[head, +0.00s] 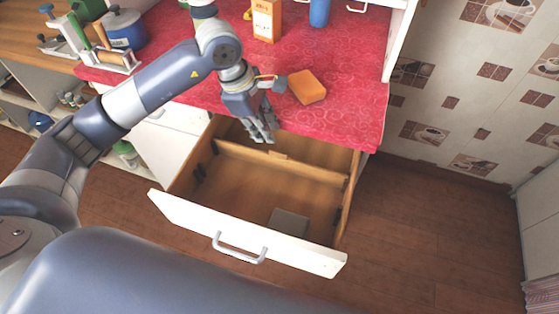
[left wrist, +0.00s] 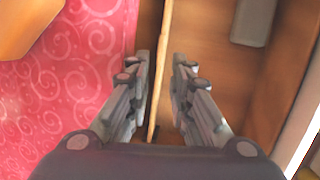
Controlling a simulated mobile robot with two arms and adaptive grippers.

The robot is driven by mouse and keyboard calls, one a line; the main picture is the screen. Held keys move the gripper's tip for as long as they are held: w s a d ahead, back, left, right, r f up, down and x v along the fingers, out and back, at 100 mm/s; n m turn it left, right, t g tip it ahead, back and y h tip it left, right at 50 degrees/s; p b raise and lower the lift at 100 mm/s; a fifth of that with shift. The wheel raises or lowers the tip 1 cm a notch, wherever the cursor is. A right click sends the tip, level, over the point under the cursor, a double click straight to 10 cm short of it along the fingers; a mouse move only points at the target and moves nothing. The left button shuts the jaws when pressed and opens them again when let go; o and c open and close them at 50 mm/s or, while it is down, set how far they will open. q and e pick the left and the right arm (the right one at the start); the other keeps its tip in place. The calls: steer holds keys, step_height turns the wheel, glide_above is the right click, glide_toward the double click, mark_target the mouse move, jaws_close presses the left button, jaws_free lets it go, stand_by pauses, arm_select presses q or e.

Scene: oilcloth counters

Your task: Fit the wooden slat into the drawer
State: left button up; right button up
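The white-fronted wooden drawer (head: 248,235) is pulled open below the red counter. The thin wooden slat (head: 310,168) stands on edge across the drawer, towards its back, and spans most of its width. Its seating at the ends is too small to tell. My left gripper (head: 266,138) is above the back part of the drawer, pointing down near the slat. In the left wrist view the slat (left wrist: 163,60) runs between the two parted fingers (left wrist: 162,62), with gaps on both sides at the tips. My right gripper is out of view.
A grey box (head: 289,222) lies in the drawer's front part. An orange block (head: 306,87) sits near the edge of the red counter (head: 345,115). An orange carton (head: 267,22), a blue container (head: 319,12) and a blue pot (head: 124,29) stand farther back. Floor right of the drawer is clear.

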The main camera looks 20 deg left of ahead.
mark_target(278, 152)
arm_select(q)
steer(key=p+x, duration=0.2)
steer(key=x, duration=0.6)
steer(key=shift+f, duration=0.1)
steer(key=shift+w+d+f, duration=0.1)
steer(key=shift+f, duration=0.3)
steer(key=shift+c, duration=0.2)
jaws_close()
